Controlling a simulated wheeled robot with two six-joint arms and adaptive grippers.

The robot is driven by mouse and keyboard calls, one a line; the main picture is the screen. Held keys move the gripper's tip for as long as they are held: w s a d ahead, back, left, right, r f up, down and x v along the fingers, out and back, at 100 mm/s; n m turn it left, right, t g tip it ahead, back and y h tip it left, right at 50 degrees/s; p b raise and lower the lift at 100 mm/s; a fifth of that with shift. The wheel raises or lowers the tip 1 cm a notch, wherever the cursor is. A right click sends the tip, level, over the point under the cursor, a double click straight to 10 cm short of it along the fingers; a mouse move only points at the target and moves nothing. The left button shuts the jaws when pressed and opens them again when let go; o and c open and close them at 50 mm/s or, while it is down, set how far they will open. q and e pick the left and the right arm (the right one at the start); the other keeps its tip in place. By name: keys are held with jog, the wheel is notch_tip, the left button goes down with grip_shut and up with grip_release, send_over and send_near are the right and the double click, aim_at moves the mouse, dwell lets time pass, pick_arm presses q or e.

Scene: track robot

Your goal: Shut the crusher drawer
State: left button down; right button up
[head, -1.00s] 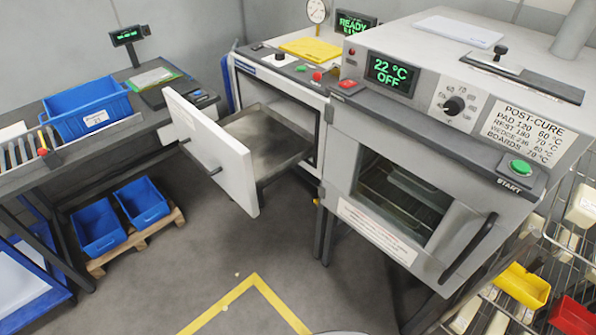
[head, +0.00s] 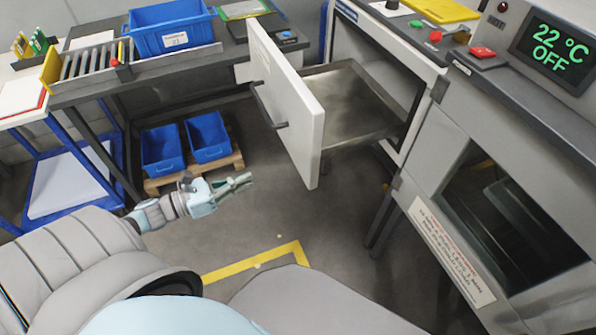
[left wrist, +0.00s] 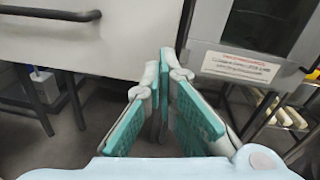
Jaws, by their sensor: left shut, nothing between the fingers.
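The crusher drawer (head: 350,105) stands pulled out from its white cabinet (head: 408,62). Its tray is empty and grey. Its white front panel (head: 292,108) carries a dark bar handle (head: 268,106) facing left. My left gripper (head: 245,181) is shut and empty, in front of the drawer's front panel and lower left of it, apart from it in the head view. In the left wrist view the white panel (left wrist: 125,50) with its dark handle (left wrist: 50,13) fills the upper left, beyond the teal-padded fingers (left wrist: 160,110). My right gripper is not in view.
The oven (head: 480,200) stands close on the right, its display reading 22 °C OFF. A bench with a blue bin (head: 170,30) is at the upper left. Blue bins (head: 162,150) sit on a pallet below. Open floor with a yellow line (head: 250,262) lies in front.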

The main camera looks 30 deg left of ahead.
aim_at(309, 159)
pick_arm(q)
jog(key=w+d+m, duration=0.1)
jog(key=w+d, duration=0.2)
jog(key=w+d+r+h, duration=0.1)
jog(key=w+d, duration=0.2)
jog(key=w, duration=0.1)
jog(key=w+d+r+m, duration=0.1)
jog(key=w+d, duration=0.2)
jog(key=w, duration=0.1)
jog(key=shift+w+d+m, duration=0.2)
jog(key=shift+m, duration=0.1)
jog(key=shift+f, duration=0.1)
